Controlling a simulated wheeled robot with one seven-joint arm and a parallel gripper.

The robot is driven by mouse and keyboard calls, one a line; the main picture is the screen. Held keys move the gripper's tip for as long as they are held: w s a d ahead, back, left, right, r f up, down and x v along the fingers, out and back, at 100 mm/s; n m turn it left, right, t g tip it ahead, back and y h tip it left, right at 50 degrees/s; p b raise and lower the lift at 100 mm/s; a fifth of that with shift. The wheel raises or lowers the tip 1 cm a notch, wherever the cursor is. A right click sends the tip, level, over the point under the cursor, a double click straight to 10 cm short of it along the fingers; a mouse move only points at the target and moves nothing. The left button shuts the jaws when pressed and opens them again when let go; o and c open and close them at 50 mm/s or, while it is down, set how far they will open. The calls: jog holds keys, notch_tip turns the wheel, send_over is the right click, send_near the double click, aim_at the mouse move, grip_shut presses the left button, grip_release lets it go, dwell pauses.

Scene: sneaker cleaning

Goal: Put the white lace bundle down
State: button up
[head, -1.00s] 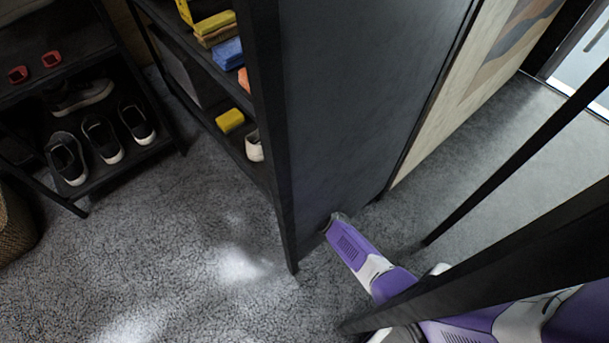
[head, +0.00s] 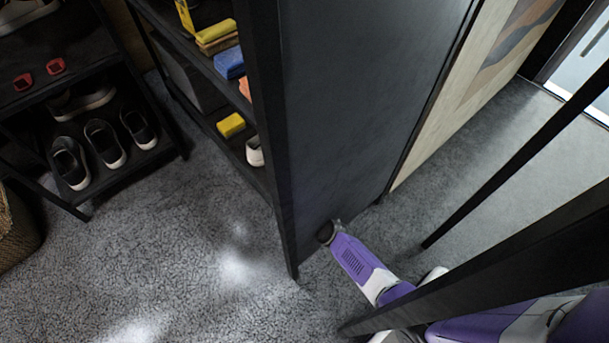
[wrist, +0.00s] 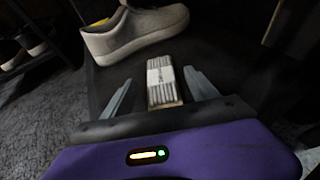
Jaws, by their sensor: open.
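The white lace bundle (wrist: 161,80) lies on a dark shelf surface (wrist: 225,62) in the wrist view, a pale striped block with a paper band. My gripper (wrist: 159,77) is open, with one grey finger on each side of the bundle. Gaps show between the bundle and both fingers. In the head view, my purple arm reaches the dark side panel of the shelf unit (head: 360,110). My gripper and the bundle are hidden there.
A pale sneaker (wrist: 133,32) stands just beyond the bundle. In the head view, yellow (head: 231,125) and blue (head: 229,63) items sit on the unit's shelves. Dark shoes (head: 105,144) stand on a rack at left. The grey carpet (head: 170,240) between is clear.

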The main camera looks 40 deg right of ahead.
jog(key=p+v, duration=0.3)
jog(key=v, duration=0.6)
jog(key=shift+r, duration=0.15)
